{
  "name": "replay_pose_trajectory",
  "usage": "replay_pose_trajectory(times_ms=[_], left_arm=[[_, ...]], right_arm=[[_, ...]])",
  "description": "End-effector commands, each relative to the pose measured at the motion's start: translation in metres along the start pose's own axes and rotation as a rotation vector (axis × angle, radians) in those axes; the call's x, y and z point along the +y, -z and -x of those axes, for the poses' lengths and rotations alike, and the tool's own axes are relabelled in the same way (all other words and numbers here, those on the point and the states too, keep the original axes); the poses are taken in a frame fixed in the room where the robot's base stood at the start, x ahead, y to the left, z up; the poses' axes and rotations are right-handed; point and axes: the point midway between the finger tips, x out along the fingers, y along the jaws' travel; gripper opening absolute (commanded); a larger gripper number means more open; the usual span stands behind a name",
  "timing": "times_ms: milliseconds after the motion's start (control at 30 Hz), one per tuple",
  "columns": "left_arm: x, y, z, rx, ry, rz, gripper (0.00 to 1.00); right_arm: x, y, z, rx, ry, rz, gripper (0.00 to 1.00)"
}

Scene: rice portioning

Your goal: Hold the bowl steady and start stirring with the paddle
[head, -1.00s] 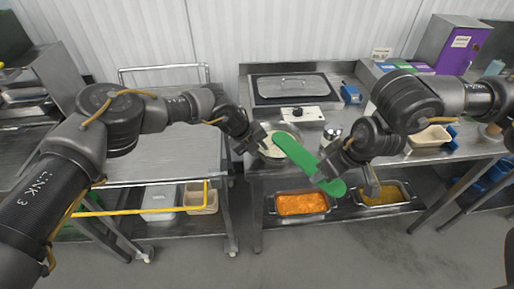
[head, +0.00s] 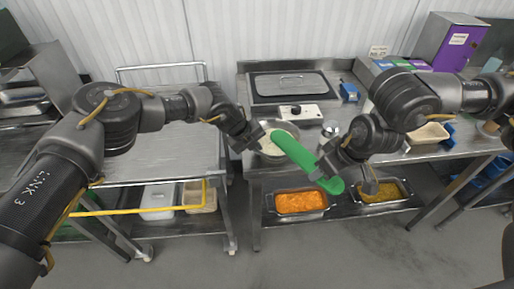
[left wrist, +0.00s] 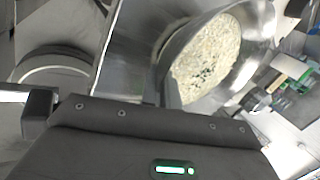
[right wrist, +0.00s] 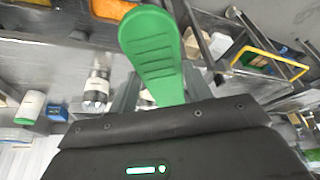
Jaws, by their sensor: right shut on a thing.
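The metal bowl (head: 294,129) stands at the front left of the steel counter, partly hidden by my left gripper and the paddle. It holds pale rice with dark specks, clear in the left wrist view (left wrist: 208,58). My left gripper (head: 256,136) is at the bowl's left rim; whether its fingers grip the rim is unclear. My right gripper (head: 330,160) is shut on the green paddle (head: 295,150). The paddle slants, its upper left end over or in the bowl and its other end beyond the gripper. A broad ridged end of the paddle fills the right wrist view's top (right wrist: 152,50).
Trays of orange food (head: 300,203) and yellow food (head: 383,193) are on the lower shelf. The left steel table (head: 165,150) has a clear top.

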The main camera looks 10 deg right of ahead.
Motion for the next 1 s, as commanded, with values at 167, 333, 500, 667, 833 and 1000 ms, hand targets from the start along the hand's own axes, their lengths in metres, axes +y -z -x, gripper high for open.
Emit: replay_pose_trajectory(times_ms=[167,333,500,667,833,1000], left_arm=[[0.0001,-0.0002,0.0002,0.000,0.000,0.000,0.00],[0.0002,-0.0003,0.0002,0.000,0.000,0.000,0.00],[0.0001,-0.0003,0.0002,0.000,0.000,0.000,0.00],[0.0001,-0.0003,0.0002,-0.001,0.000,0.000,0.00],[0.0001,-0.0003,0.0002,0.000,0.000,0.000,0.21],[0.0000,-0.0002,0.0001,0.000,0.000,0.000,0.28]], right_arm=[[-0.0001,0.0002,0.0001,0.000,0.000,0.000,0.13],[-0.0001,0.0002,0.0001,0.001,0.000,0.000,0.13],[-0.0001,0.0002,0.0001,0.000,0.000,0.000,0.13],[0.0000,0.0002,0.0001,0.001,0.000,0.000,0.13],[0.0000,0.0002,0.0001,0.001,0.000,0.000,0.13],[0.0000,0.0001,0.0001,0.001,0.000,0.000,0.13]])
